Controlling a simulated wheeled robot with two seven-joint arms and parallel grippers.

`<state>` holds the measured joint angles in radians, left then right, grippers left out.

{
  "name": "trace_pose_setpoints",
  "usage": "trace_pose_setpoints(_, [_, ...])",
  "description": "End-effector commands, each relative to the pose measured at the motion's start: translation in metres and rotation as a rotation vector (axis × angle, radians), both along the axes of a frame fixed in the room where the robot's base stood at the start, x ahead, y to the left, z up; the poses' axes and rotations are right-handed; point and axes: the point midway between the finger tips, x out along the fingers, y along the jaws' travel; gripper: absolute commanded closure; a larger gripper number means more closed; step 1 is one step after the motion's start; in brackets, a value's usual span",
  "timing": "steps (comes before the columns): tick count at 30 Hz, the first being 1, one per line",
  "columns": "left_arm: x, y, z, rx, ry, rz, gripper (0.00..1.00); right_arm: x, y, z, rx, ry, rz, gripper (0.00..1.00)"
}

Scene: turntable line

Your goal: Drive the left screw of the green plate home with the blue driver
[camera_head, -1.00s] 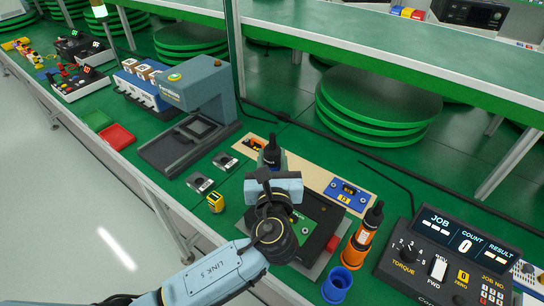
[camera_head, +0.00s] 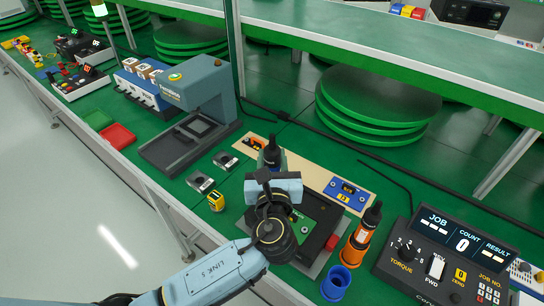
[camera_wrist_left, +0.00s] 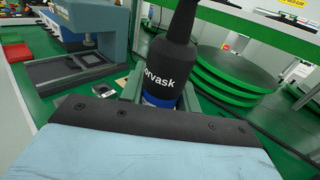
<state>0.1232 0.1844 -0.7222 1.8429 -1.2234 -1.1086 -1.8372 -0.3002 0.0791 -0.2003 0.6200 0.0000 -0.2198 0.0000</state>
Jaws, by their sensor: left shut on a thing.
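My left gripper (camera_wrist_left: 161,92) is shut on the blue driver (camera_wrist_left: 166,68), which has a black body with white lettering and a blue band. In the head view the driver's dark top (camera_head: 272,152) sticks up just behind the gripper, over the work fixture. The green plate (camera_head: 318,211) lies in the fixture, partly covered by my left wrist. The plate's left screw and the driver's tip are hidden behind my arm, so I cannot tell whether they touch. My right gripper is not in view.
An orange driver (camera_head: 363,236) stands right of the fixture, near an empty blue holder (camera_head: 337,283). The torque controller (camera_head: 445,262) is at the right, its count reading 0. A tan board with a blue plate (camera_head: 346,194) lies behind. A grey press (camera_head: 200,100) stands left.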

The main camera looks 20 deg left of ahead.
Motion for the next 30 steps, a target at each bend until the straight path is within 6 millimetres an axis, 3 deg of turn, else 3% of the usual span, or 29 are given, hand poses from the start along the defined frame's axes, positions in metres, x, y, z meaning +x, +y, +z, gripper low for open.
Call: trace_pose_setpoints(30, [0.0004,-0.0002,-0.0016,-0.001,-0.003,-0.001,1.00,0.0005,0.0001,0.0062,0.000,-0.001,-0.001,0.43])
